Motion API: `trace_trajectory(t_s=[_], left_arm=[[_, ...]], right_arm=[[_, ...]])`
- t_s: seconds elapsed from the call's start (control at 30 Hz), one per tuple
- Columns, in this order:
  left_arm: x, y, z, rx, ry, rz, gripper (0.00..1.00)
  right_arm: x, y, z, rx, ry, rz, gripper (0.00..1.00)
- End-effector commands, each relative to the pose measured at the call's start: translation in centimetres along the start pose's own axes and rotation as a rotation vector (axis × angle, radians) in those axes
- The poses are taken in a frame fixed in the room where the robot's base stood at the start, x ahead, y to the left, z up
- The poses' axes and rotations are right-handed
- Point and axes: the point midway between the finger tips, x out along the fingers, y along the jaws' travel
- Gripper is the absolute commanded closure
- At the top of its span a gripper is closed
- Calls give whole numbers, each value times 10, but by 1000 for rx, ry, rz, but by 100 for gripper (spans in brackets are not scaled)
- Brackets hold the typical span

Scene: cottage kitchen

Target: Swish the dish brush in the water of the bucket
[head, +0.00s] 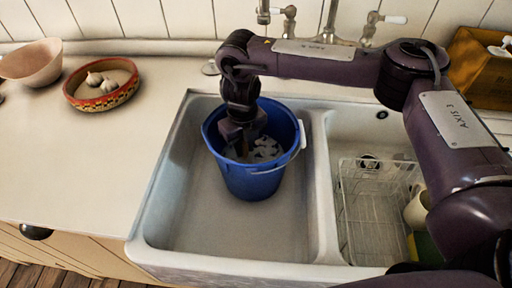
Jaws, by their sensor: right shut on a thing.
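The blue bucket (252,183) stands in the left basin of the white sink (195,226). White, foamy-looking patches show on the water (267,150) inside it. My right gripper (243,150) reaches down into the bucket's mouth from above, its fingers low inside the rim. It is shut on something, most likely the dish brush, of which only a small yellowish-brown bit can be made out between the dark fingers. The brush head is hidden in the bucket. My left gripper is not in view.
A wire dish rack (372,215) stands in the right basin, with a cream cup (417,209) and a yellow-green thing at its right. Taps (330,28) rise behind the sink. A patterned bowl with garlic (101,98) and a pinkish bowl (32,64) stand on the left counter.

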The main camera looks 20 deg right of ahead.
Motion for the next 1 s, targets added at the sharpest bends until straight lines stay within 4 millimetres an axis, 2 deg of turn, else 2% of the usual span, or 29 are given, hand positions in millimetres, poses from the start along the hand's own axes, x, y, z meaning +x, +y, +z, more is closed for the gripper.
trace_trajectory(t_s=[0.13, 0.73, 1.0], left_arm=[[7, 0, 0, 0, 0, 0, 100], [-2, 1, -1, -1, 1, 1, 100], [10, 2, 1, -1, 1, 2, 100]], right_arm=[[1, 12, 10, 0, -3, -1, 100], [-1, -47, -36, 3, -1, -1, 100], [2, -20, -16, -2, -2, -1, 100]])
